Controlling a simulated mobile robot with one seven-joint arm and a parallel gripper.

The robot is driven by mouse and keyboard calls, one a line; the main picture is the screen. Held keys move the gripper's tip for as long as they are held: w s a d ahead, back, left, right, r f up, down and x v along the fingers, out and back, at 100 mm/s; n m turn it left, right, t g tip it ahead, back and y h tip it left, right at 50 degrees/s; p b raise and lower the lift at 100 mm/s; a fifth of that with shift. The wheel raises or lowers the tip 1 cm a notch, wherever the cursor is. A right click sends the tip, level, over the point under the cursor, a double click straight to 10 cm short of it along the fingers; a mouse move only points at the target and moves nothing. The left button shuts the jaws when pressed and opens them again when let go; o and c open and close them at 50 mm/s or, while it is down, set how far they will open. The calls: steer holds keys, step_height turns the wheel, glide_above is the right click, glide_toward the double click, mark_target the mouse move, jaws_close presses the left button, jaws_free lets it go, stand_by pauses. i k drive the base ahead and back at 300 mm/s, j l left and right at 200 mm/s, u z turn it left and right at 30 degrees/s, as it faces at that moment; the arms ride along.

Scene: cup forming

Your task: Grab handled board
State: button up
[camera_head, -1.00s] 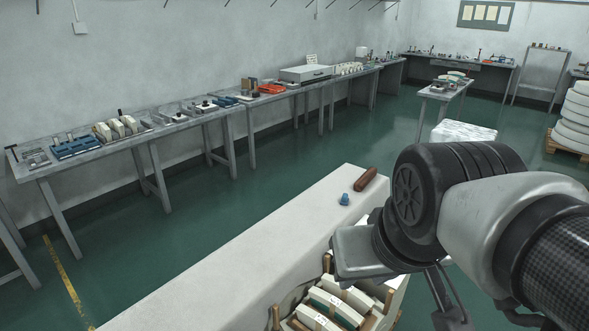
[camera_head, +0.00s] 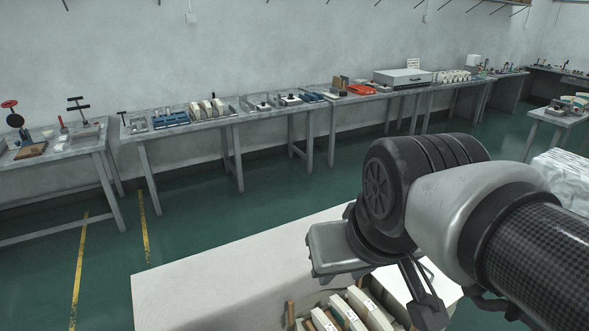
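My gripper (camera_head: 427,308) shows in the head view at the lower right, at the end of my arm, over the right end of a white-topped bench (camera_head: 225,270). Only dark finger parts show below the wrist, and their spread is not clear. I cannot pick out a handled board for certain. A small flat brown board (camera_head: 31,150) lies on the far left table, too small to tell whether it has a handle. A wooden carrier with upright posts (camera_head: 291,314) holds several white slabs (camera_head: 370,308) below my gripper, cut off by the lower picture edge.
A row of grey work tables (camera_head: 262,115) with tools and trays runs along the wall. A grey table (camera_head: 62,148) stands at the left. Open green floor (camera_head: 200,200) with yellow lines lies between the tables and the bench. A white-covered block (camera_head: 563,180) stands at the right.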

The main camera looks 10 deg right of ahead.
mark_target(390, 277)
steer(key=l+u, duration=0.5)
steer(key=l, duration=0.65)
steer(key=l+u, duration=0.15)
steer(key=l, duration=2.15)
steer(key=k+l+u, duration=0.1)
steer(key=l+u, duration=0.2)
steer(key=l, duration=1.3)
